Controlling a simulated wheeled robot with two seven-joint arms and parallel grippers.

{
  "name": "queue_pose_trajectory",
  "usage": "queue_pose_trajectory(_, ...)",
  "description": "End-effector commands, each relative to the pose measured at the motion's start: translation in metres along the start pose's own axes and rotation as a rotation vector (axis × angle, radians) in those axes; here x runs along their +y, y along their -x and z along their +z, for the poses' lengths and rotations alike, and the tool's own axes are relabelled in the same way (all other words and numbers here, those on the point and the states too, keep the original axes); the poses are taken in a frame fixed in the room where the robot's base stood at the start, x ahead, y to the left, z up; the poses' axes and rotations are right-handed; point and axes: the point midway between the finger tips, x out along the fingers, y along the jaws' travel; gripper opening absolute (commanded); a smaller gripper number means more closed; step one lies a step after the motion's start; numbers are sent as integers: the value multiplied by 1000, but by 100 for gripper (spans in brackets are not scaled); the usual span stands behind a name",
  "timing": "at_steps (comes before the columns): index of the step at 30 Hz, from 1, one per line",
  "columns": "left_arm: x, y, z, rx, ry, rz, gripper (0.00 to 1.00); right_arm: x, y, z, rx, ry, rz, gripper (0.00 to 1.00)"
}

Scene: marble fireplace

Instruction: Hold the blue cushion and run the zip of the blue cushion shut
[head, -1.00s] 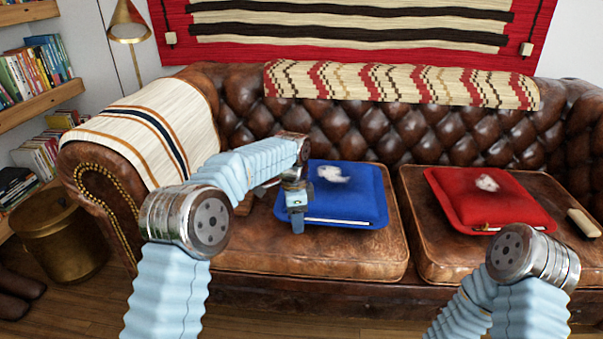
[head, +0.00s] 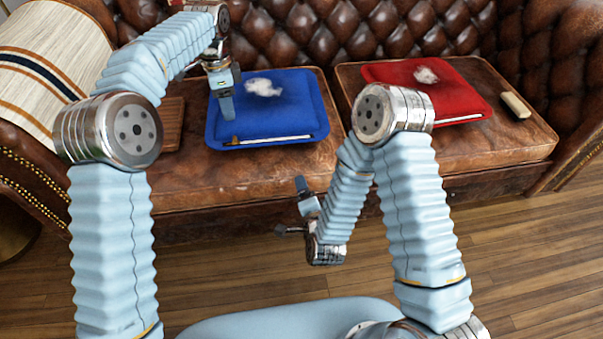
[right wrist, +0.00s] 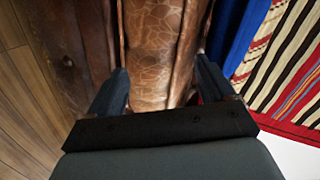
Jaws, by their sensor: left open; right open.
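The blue cushion (head: 285,105) lies flat on the left seat of the brown leather sofa, with a white fluffy tuft on top. Its zip (head: 275,139) shows as a pale strip along the front edge, with a small brownish piece near its left end. My left gripper (head: 227,106) points down at the cushion's left part, open; whether it touches the cloth I cannot tell. My right gripper (head: 296,210) is open and empty in front of the sofa, below the cushion. In the right wrist view its fingers (right wrist: 163,82) face brown leather, with a blue edge at upper right.
A red cushion (head: 425,88) with a white tuft lies on the right seat, beside a cream block (head: 515,105). A dark wooden piece (head: 171,122) lies left of the blue cushion. A striped cloth (head: 45,75) covers the left armrest. The wooden floor (head: 530,230) at right is clear.

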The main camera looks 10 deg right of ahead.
Motion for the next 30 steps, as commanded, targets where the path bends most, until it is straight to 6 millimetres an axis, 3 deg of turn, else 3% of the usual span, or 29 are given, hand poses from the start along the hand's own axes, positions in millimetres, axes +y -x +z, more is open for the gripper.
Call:
queue_pose_trajectory(4,0,0,0,0,0,0,43,-45,9,-6,93,-171,-211,82)
queue_pose_trajectory(11,0,0,0,0,0,0,43,-74,16,-13,134,-281,-352,82)
queue_pose_trajectory(14,0,0,0,0,0,0,43,-79,5,-16,138,-285,-359,82)
queue_pose_trajectory(30,0,0,0,0,0,0,43,-112,-94,-34,136,-283,-355,82)
